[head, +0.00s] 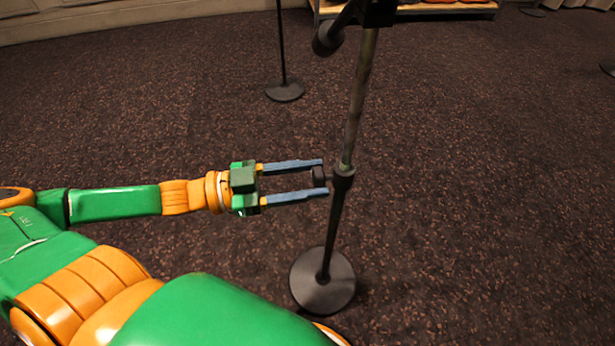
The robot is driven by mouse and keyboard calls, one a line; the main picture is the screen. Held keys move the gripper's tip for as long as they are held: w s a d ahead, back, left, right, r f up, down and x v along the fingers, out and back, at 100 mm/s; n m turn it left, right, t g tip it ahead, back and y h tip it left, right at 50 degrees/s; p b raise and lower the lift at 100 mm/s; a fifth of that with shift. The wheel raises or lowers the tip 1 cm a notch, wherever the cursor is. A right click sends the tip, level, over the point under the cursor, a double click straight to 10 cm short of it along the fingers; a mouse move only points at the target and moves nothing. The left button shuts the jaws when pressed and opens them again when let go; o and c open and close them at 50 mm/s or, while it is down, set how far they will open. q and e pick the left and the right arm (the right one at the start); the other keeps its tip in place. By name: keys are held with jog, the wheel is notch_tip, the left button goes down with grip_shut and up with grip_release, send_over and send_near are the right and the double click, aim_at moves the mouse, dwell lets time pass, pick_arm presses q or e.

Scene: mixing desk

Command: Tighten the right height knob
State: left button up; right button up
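A dark microphone stand rises from a round black base (322,281) in the middle of the view. Its pole (357,100) leans up to the right in the picture. A small dark height knob (319,176) sticks out to the left from the collar (343,178) partway up the pole. My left gripper (325,177) comes in from the left with its two blue fingers apart, one above and one below the knob. A gap shows between the fingers and the knob. My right gripper is not in view.
A second stand with a round base (284,91) is farther back, left of the near pole. A wooden shelf (445,8) is at the top edge. A dark clamp part (328,40) juts left from the near pole's top. The carpet (480,200) to the right is clear.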

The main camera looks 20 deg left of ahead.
pick_arm(q)
grip_shut()
jog(key=shift+r+m+p, duration=0.1)
jog(key=shift+m+p, duration=0.25)
jog(key=shift+m, duration=0.05)
jog(key=shift+r+m+p, duration=0.1)
jog(key=shift+m+p, duration=0.7)
jog(key=shift+m, duration=0.2)
jog(key=shift+m+p, duration=0.75)
jog(key=shift+m, duration=0.55)
jog(key=shift+f+m+p, duration=0.2)
jog(key=shift+m+p, duration=0.35)
jog(key=shift+m, duration=0.15)
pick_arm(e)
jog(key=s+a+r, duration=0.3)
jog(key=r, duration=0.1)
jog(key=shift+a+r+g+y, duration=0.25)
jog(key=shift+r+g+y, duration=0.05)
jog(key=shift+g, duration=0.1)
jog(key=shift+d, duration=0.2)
